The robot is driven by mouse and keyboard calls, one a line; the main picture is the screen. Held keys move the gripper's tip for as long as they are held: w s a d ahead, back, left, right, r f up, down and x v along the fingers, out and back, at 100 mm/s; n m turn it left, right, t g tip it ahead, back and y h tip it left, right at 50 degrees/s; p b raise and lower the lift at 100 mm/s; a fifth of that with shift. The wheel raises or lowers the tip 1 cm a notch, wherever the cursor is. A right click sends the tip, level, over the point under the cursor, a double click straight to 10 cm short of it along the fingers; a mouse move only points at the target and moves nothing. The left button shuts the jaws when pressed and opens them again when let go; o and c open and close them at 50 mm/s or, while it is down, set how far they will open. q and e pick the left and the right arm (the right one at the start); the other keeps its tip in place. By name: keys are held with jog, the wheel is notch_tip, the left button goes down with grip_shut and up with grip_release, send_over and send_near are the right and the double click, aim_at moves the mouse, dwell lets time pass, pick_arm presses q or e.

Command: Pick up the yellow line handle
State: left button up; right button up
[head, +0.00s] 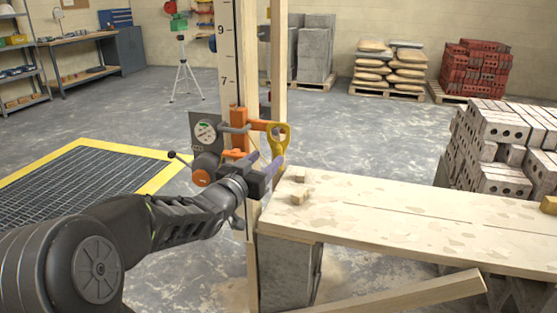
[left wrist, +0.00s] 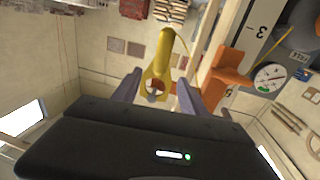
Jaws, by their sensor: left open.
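The yellow line handle (head: 278,137) hangs at the end of an orange bracket (head: 238,122) on the upright post with a number scale. Its ring end is toward the bracket in the head view. In the left wrist view the handle (left wrist: 164,52) lies ahead, between and beyond my two purple-grey fingers. My left gripper (head: 265,163) is open and empty, just below the handle in the head view; the left wrist view shows it too (left wrist: 158,92). I cannot tell whether a finger touches the handle. My right gripper is out of sight.
A round dial gauge (head: 205,131) and an orange knob are beside the post. A plank bench (head: 400,215) with small wood blocks stands to the right, near the gripper. Grey bricks (head: 495,150) are stacked behind it. A yellow-edged floor grate (head: 80,165) lies left.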

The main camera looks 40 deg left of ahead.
aim_at(276, 152)
pick_arm(q)
jog(key=shift+w, duration=0.1)
jog(key=shift+w+a+f, duration=0.1)
jog(key=shift+w+a, duration=0.1)
jog(key=shift+w, duration=1)
jog(key=shift+w, duration=0.1)
jog(key=w, duration=0.2)
jog(key=w+a, duration=0.1)
jog(key=w, duration=0.2)
jog(key=shift+f, duration=0.1)
jog(key=shift+c, duration=0.2)
grip_shut()
